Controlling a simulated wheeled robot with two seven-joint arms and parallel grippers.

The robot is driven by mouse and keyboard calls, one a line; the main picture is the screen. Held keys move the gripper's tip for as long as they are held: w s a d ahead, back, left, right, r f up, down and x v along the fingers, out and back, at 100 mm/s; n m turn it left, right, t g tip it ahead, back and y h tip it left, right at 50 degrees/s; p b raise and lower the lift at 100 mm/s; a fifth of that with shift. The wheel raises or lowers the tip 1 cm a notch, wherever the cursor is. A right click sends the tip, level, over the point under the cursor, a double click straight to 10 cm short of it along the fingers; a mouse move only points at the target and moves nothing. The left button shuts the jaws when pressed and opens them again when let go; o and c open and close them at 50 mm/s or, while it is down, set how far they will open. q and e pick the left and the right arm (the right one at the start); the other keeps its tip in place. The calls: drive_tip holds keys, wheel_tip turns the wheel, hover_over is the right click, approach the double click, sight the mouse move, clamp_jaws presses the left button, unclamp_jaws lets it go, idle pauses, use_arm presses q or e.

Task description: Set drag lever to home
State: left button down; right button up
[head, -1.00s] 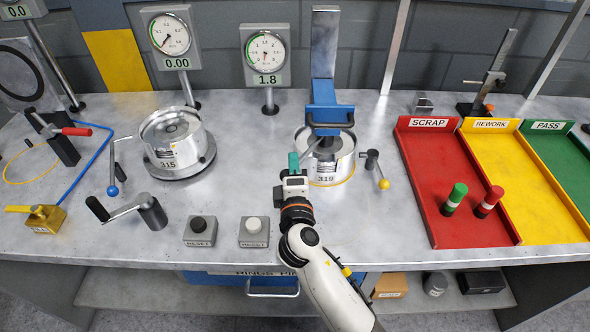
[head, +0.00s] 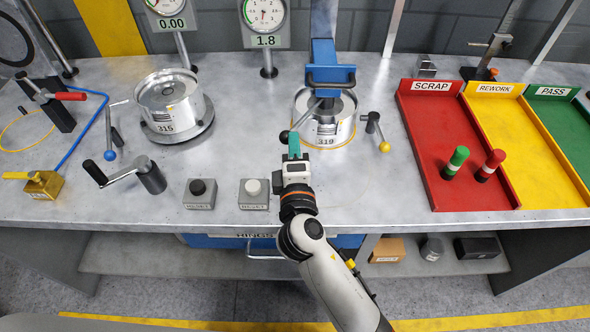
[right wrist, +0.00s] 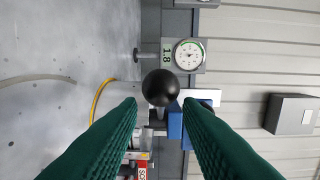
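In the right wrist view the black knob (right wrist: 158,88) shows between the spread fingers of the gripper (right wrist: 160,103), with a gap on each side. It is open and holds nothing. The gripper partly covers the lever's surroundings. My left gripper is not in view.
The gauge (head: 265,18) behind reads 1.8. A yellow-knobbed lever (head: 376,135) stands right of the drum, and a blue clamp (head: 325,75) is over it. The red scrap tray (head: 431,87) is at right.

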drive_tip(key=s+b, duration=0.1)
drive_tip(key=s, duration=0.5)
drive_tip(key=shift+s+d, duration=0.2)
drive_tip(key=shift+d, duration=0.2)
